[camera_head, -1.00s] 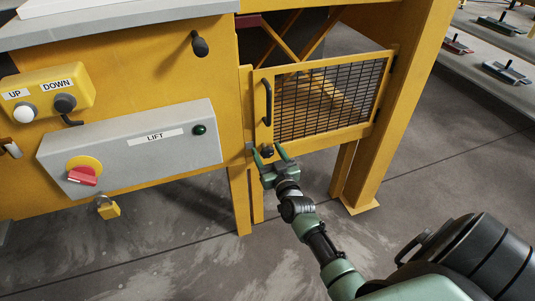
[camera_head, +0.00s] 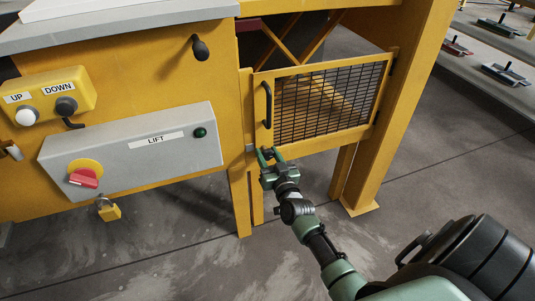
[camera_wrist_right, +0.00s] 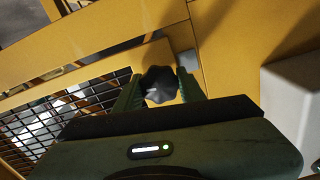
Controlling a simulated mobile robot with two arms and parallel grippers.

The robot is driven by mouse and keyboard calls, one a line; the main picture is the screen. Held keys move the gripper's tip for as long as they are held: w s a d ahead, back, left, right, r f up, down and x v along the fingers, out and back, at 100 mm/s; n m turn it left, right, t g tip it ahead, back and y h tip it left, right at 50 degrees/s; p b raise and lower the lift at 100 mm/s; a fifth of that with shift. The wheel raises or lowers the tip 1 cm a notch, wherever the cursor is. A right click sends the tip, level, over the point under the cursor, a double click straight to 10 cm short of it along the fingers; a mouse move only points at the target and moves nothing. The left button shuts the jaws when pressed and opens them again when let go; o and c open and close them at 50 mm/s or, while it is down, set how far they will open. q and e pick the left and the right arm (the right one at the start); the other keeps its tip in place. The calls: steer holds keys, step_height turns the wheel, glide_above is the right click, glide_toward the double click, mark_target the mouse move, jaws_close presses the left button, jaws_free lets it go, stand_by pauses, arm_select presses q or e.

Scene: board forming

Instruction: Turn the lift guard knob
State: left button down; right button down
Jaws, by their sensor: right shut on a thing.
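The lift guard is a yellow framed gate with black wire mesh (camera_head: 325,100), and it stands closed against the yellow frame. Its small dark knob (camera_wrist_right: 159,85) sits at the gate's lower left corner, below the black handle (camera_head: 267,103). My right gripper (camera_head: 268,155) is at the knob. In the right wrist view its two green fingers (camera_wrist_right: 160,92) are on either side of the knob and shut on it. In the head view the fingers mostly hide the knob. My left gripper is out of view.
A grey LIFT box (camera_head: 140,150) with a red switch (camera_head: 83,178) is left of the gate. The UP and DOWN button box (camera_head: 48,95) is above it. A yellow leg (camera_head: 385,120) stands right of the gate. Open floor lies below.

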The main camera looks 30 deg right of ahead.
steer(key=shift+r+m, duration=0.1)
steer(key=shift+m, duration=0.8)
steer(key=shift+m+p, duration=0.3)
steer(key=shift+m, duration=1.1)
steer(key=m, duration=0.3)
steer(key=shift+d+m, duration=0.1)
steer(key=shift+m, duration=1.1)
steer(key=m, duration=0.3)
steer(key=shift+m+b, duration=0.45)
steer(key=shift+m, duration=0.65)
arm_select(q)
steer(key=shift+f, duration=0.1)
arm_select(e)
steer(key=shift+m, duration=0.7)
